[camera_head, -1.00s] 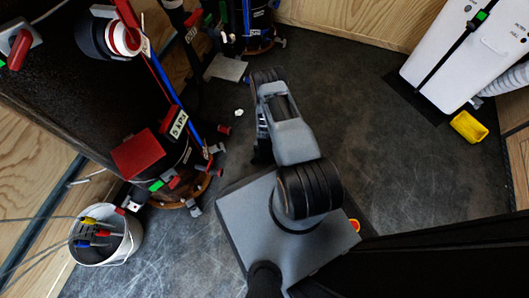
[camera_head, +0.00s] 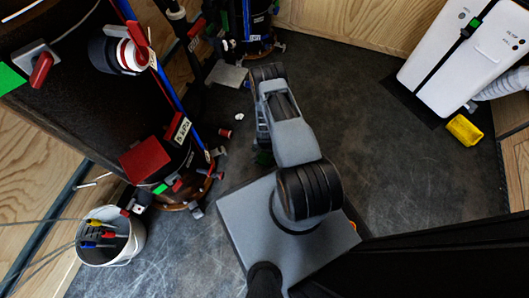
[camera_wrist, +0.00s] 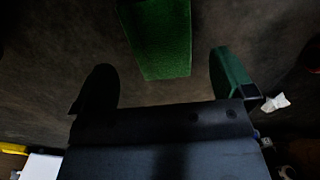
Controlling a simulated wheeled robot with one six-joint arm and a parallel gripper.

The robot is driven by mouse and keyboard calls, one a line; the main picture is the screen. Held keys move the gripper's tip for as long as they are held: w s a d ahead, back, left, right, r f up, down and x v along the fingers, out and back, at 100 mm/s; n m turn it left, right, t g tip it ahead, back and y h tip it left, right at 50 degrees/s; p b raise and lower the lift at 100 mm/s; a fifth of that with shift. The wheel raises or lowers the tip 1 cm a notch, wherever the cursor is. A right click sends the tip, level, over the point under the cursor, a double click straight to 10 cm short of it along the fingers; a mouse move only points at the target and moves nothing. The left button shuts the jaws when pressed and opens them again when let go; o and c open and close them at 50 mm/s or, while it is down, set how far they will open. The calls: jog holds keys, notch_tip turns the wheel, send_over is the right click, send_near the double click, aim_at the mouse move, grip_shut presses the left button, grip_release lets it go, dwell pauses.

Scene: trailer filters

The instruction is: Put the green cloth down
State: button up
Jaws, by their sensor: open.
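The green cloth (camera_wrist: 160,35) shows in the wrist view as a narrow, flat-looking green strip beyond and between my fingers, running off the top edge. Its near end shows a gap to both fingers. I cannot tell whether all of it lies on the floor. My gripper (camera_wrist: 161,62) is open, with a dark left finger and a green-sided right finger. In the head view my arm hides most of the gripper. A small green patch (camera_head: 263,158) shows beside the arm there; I cannot tell whether it is cloth or finger.
A white crumpled scrap (camera_wrist: 275,102) lies right of my gripper. A dark drum (camera_head: 75,100) and a white bucket (camera_head: 128,245) with cables stand at left. A white unit (camera_head: 455,60) and a yellow object (camera_head: 464,130) are at right. Dark floor (camera_head: 400,180) between is clear.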

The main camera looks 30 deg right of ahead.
notch_tip(320, 180, up, 7)
jog(key=p, duration=0.2)
notch_tip(320, 180, up, 11)
jog(key=n, duration=0.2)
send_over(265, 155)
jog(key=w+a, duration=0.1)
jog(key=w, duration=0.4)
jog(key=w+a+r+n+t, duration=0.1)
jog(key=a+r, duration=0.1)
jog(key=r, duration=0.6)
jog(key=w+a+r+n, duration=0.1)
jog(key=r, duration=0.8)
jog(key=s+a+r+n, duration=0.2)
jog(key=s+r, duration=0.6)
jog(key=r, duration=0.2)
jog(key=s+a+r+n+t, duration=0.1)
jog(key=s+a+r+n, duration=0.1)
jog(key=s+r, duration=0.6)
notch_tip(265, 155, up, 4)
jog(key=shift+s+a+f+n+t, duration=0.15)
jog(key=shift+s+f+n+t, duration=0.15)
jog(key=shift+n, duration=0.4)
jog(key=shift+r, duration=0.15)
